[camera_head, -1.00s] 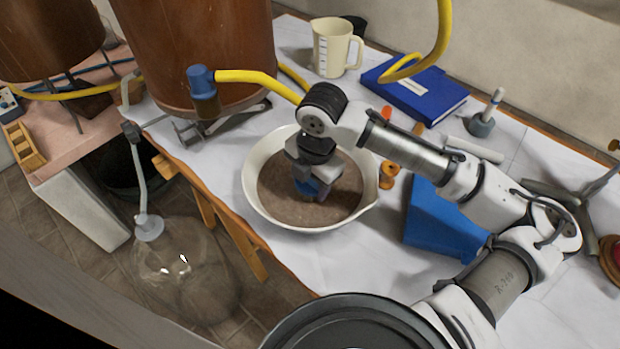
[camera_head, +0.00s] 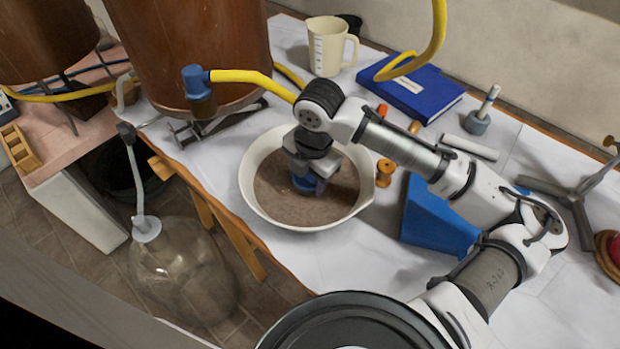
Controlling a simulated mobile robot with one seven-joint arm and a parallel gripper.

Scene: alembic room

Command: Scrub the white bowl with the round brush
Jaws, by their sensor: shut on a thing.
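The white bowl (camera_head: 250,201) stands on the white-covered table, with a brownish inside and a pouring lip at its right.
A copper vessel (camera_head: 190,50) with a yellow hose stands behind left. A glass carboy (camera_head: 180,270) stands on the floor at left.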

